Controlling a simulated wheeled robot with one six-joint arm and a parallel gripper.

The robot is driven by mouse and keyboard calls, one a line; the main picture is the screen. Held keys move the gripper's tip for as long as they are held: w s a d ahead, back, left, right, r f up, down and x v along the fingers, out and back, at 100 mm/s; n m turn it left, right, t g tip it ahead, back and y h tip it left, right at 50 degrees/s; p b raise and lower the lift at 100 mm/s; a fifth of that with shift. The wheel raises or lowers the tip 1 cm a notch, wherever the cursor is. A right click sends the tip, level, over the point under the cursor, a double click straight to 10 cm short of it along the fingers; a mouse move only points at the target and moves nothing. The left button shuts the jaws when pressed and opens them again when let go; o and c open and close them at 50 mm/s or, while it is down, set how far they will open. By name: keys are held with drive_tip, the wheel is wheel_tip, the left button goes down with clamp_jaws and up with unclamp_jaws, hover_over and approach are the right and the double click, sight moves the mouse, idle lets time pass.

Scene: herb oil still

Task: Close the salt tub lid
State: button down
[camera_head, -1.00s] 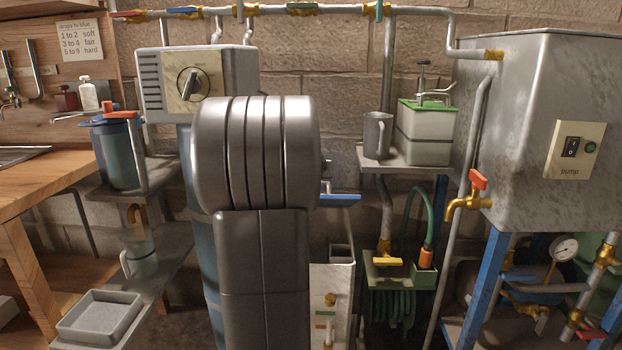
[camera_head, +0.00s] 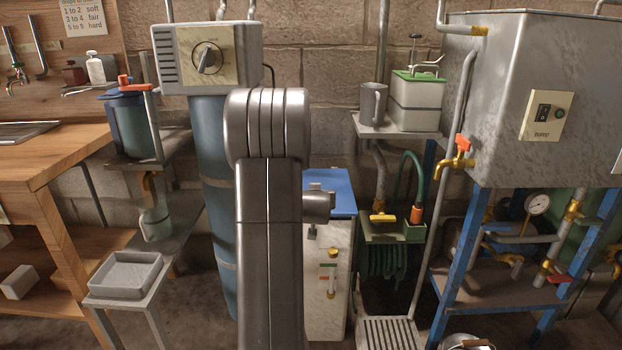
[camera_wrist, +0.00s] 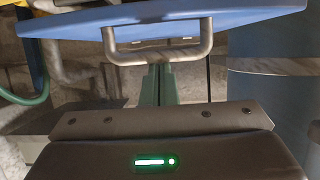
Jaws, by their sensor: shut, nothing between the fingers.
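The salt tub (camera_head: 325,285) is a pale upright box with a blue lid (camera_head: 343,190), partly hidden behind my arm in the head view.
A blue filter column (camera_head: 212,180) stands left of the tub. A shelf (camera_head: 385,130) holding a mug and a green-topped container is to the right, above a coiled green hose (camera_head: 385,262). A grey tray (camera_head: 127,275) stands at lower left. A floor grate (camera_head: 388,333) lies at lower right.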

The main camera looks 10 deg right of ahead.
wheel_tip(320, 180, down, 2)
drive_tip(key=shift+s+f+b, duration=0.15)
drive_tip(key=shift+f+b, duration=0.05)
drive_tip(key=shift+b, duration=0.45)
drive_tip(key=shift+s+a+f+b, duration=0.1)
drive_tip(key=shift+s+f+b, duration=0.15)
drive_tip(key=shift+f, duration=0.15)
drive_tip(key=shift+s+f+b, duration=0.1)
drive_tip(key=shift+f+b, duration=0.1)
drive_tip(key=shift+f, duration=0.2)
drive_tip(key=r+p, duration=0.1)
drive_tip(key=r, duration=0.2)
drive_tip(key=w+r+p, duration=0.1)
drive_tip(key=r, duration=0.2)
drive_tip(key=shift+w+r+p, duration=0.2)
drive_tip(key=shift+r+p, duration=0.05)
drive_tip(key=shift+p, duration=0.05)
drive_tip(key=s+a+f, duration=0.1)
drive_tip(key=s, duration=0.8)
drive_tip(key=shift+s+a+f, duration=0.3)
drive_tip(key=shift+s+f, duration=0.05)
drive_tip(key=shift+f, duration=0.05)
